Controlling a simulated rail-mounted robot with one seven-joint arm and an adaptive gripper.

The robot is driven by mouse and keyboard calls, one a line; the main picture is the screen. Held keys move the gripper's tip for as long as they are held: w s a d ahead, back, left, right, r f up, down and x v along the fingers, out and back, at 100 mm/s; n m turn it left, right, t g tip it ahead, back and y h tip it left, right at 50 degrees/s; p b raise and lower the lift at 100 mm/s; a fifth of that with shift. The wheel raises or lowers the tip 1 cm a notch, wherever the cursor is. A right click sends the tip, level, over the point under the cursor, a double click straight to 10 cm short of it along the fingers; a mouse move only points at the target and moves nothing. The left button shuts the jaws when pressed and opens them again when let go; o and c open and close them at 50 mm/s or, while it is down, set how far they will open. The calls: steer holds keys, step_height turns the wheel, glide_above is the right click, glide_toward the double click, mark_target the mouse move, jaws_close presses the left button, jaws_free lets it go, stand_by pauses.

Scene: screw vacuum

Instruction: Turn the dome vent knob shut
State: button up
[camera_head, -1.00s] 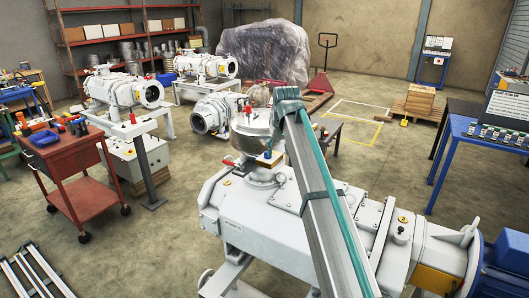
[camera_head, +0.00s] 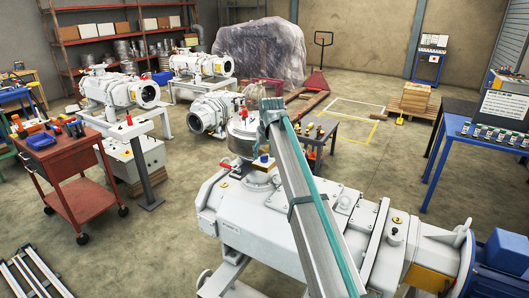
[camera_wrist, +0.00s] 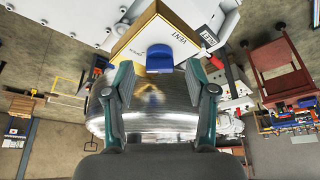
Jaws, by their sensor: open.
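The vent knob (camera_wrist: 159,58) is a small blue handle in front of a yellow-edged white plate (camera_wrist: 176,32) marked VENT. It also shows as a small blue spot in the head view (camera_head: 264,158), just beside my arm. The shiny metal dome (camera_wrist: 155,115) fills the middle of the wrist view; in the head view the dome (camera_head: 240,132) is partly hidden by my arm. My gripper (camera_wrist: 158,69) is open, with one finger on each side of the dome. The knob appears between the fingertips; contact cannot be told. My gripper's fingers are hidden in the head view.
A large white pump body (camera_head: 250,225) lies under the dome, with a red lever (camera_head: 225,167) at its left. A red tool cart (camera_head: 82,180) stands at left. A small grey table (camera_head: 322,130) is behind my arm. Open floor lies at back right.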

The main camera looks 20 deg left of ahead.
steer(key=shift+w+a+f, duration=0.15)
steer(key=shift+f, duration=0.35)
jaws_close()
